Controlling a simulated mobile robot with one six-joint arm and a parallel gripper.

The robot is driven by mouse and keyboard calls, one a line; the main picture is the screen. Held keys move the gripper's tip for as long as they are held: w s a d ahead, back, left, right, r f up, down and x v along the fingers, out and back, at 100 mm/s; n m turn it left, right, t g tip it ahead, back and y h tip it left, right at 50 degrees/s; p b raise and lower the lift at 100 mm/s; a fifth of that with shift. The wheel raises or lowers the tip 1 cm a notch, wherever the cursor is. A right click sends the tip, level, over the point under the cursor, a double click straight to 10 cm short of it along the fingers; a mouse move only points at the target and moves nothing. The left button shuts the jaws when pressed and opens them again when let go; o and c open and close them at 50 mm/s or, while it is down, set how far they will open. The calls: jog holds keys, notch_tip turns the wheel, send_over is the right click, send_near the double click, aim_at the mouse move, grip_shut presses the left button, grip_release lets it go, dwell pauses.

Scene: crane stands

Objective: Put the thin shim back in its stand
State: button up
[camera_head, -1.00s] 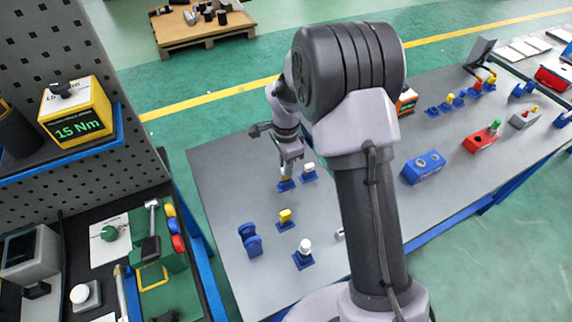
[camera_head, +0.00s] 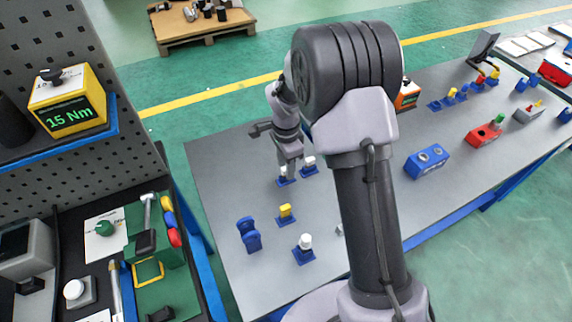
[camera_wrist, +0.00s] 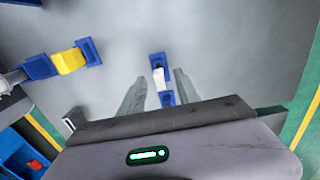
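My gripper (camera_head: 289,172) is low over a small blue stand (camera_head: 283,182) near the far left of the grey table. In the wrist view its two fingers (camera_wrist: 160,75) are apart. A thin white piece (camera_wrist: 159,77) shows between them with blue stand parts (camera_wrist: 157,60) at either end. I see a gap between each finger and this piece. I cannot tell for sure whether it is the thin shim. Another blue stand with a white-topped piece (camera_head: 309,161) is just to the right. The fingers partly hide the stand below them in the head view.
A yellow piece (camera_head: 285,210) on a blue stand, a white-topped piece (camera_head: 305,241) and a blue bracket (camera_head: 248,235) stand nearer on the table (camera_head: 225,190). A blue block (camera_head: 426,160) and a red block (camera_head: 484,137) are to the right. Bare table lies between.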

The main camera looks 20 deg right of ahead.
dwell(0.3)
notch_tip(320, 180, up, 5)
jog(key=p, duration=0.3)
notch_tip(320, 180, up, 18)
jog(key=p, duration=0.6)
jog(key=shift+f, duration=0.2)
